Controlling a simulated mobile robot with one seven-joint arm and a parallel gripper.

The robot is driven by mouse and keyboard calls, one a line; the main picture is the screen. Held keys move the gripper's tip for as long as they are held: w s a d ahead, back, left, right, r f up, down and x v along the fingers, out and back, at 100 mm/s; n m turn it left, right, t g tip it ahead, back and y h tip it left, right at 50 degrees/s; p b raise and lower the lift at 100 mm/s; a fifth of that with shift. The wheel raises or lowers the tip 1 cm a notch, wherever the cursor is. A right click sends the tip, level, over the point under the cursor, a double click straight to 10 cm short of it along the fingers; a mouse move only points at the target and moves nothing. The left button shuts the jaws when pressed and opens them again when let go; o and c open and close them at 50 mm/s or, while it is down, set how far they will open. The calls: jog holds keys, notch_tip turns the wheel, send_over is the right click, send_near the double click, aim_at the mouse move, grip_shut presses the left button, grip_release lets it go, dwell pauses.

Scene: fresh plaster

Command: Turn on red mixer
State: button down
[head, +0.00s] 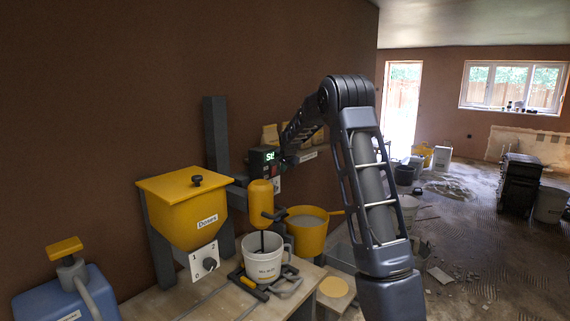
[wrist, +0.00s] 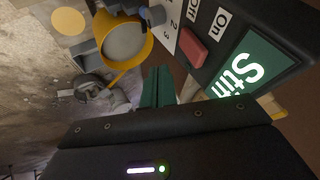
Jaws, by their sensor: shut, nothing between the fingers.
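A dark control box (head: 262,156) with a lit green display stands against the wall. In the wrist view its display (wrist: 245,68) shows "Sti", partly cut off. Beside it is a red rocker switch (wrist: 193,46) between "Off" and "On" labels, and a dial plate (wrist: 170,27) numbered 2 and 3. The mixer (head: 261,197) that I see has a yellow body and stands over a white bucket (head: 262,267); no red mixer body shows. My gripper (wrist: 157,73) is shut and empty, close to the box and apart from the switch as far as I can see.
A yellow hopper (head: 185,212) with a dial plate (head: 206,262) stands left of the mixer. A yellow bucket (head: 306,238) stands behind it. A blue container (head: 62,297) is at the lower left. Open floor (head: 470,250) lies to the right.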

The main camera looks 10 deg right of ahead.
aim_at(273, 170)
jog(key=w+a, duration=0.3)
jog(key=shift+w+f, duration=0.2)
jog(key=shift+w, duration=0.1)
